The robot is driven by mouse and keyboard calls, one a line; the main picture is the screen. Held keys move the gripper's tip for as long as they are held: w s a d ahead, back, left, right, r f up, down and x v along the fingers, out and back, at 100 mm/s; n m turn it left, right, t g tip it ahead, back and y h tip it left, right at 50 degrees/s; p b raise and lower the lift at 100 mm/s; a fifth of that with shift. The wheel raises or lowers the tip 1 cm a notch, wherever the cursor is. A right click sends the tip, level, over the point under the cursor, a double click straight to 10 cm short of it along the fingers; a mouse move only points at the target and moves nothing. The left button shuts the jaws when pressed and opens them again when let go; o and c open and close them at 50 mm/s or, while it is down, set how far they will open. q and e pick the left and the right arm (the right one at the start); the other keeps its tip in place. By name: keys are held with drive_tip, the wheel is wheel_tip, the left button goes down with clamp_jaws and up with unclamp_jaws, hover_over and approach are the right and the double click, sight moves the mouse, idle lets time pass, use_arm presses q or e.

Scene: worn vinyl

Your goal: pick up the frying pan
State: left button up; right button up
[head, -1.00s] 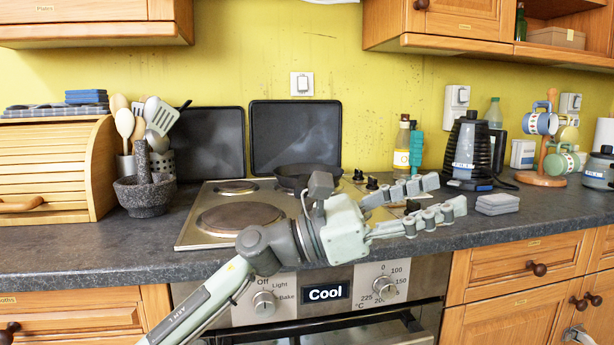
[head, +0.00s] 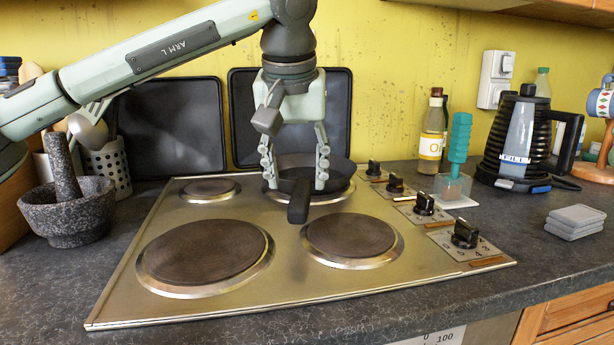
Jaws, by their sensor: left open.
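The dark frying pan (head: 333,172) sits on the back right burner of the hob. Its black handle (head: 298,203) points toward the front of the hob. My left gripper (head: 296,182) comes down from above, fingers pointing down. Its two fingers are apart, one on each side of the handle near the pan's near rim. I cannot tell whether either finger touches the handle. Part of the pan is hidden behind the fingers. My right gripper is not in view.
The steel hob (head: 300,270) has bare burners and several black knobs (head: 465,234) on its right. A granite mortar (head: 68,210) stands at left. Dark trays (head: 245,110) lean on the wall behind. A bottle (head: 432,135), teal brush (head: 459,138) and kettle (head: 520,140) stand at right.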

sight(300, 194)
use_arm(q)
drive_tip(key=shift+x, duration=0.9)
drive_tip(key=shift+w+f, duration=0.2)
drive_tip(key=shift+f, duration=0.3)
drive_tip(key=p+x, duration=0.1)
drive_tip(key=x, duration=0.3)
drive_tip(key=shift+d+f, duration=0.2)
drive_tip(key=shift+f, duration=0.2)
clamp_jaws()
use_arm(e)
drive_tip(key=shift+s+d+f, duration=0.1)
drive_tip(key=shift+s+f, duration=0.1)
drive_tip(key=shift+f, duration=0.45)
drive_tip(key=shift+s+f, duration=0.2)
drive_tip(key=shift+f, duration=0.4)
use_arm(q)
drive_tip(key=shift+w+r, duration=0.1)
drive_tip(key=shift+r, duration=0.1)
